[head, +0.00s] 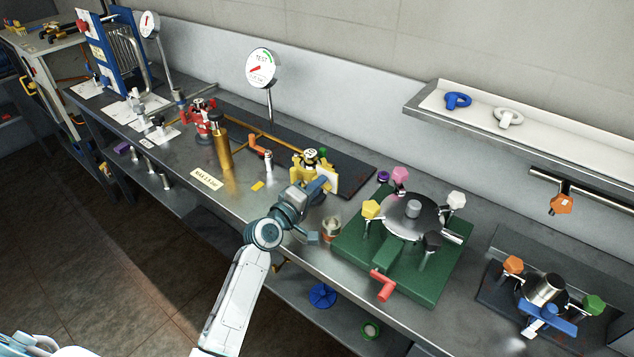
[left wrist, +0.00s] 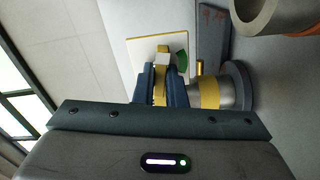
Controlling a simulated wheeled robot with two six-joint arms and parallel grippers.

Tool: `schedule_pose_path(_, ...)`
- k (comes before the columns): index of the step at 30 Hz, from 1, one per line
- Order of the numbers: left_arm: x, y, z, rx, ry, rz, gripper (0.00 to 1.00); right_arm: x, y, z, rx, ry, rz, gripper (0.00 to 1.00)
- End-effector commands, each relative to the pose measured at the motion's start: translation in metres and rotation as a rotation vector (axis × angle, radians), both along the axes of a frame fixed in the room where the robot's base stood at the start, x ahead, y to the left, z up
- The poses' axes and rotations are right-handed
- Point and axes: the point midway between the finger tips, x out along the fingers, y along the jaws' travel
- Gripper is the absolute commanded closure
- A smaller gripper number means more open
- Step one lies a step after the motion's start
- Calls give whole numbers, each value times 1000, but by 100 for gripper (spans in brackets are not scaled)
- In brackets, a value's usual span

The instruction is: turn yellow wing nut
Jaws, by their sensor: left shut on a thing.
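My left gripper (head: 320,184) reaches in over the bench from the front and is at the yellow valve (head: 298,172) in the middle. In the left wrist view its two blue fingers (left wrist: 160,84) are shut on a narrow yellow piece, the yellow wing nut (left wrist: 160,92), with a pale block at its tip. A white plate (left wrist: 143,50) with a green sector stands just behind it. A grey cylinder with a yellow band (left wrist: 210,93) is beside the fingers. In the head view the gripper hides part of the wing nut. My right gripper is not in view.
A green fixture (head: 375,258) with several coloured knobs and a red handle (head: 383,285) stands close to the right. A copper-coloured cup (head: 331,228) is near my wrist. A brass cylinder (head: 222,150) and a round gauge (head: 261,68) stand to the left.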

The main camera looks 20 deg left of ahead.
Motion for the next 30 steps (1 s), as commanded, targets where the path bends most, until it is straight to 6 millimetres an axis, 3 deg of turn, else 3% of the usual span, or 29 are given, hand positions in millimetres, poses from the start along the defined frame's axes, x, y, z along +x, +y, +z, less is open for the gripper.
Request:
schedule_pose_path(12,0,0,0,-186,68,0,100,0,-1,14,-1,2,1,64)
schedule_pose_path(28,0,0,-1,-212,78,0,100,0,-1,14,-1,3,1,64)
schedule_pose_path(29,0,0,-1,-212,78,0,85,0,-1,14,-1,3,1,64)
schedule_pose_path(30,0,0,-1,-212,78,0,78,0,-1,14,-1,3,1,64)
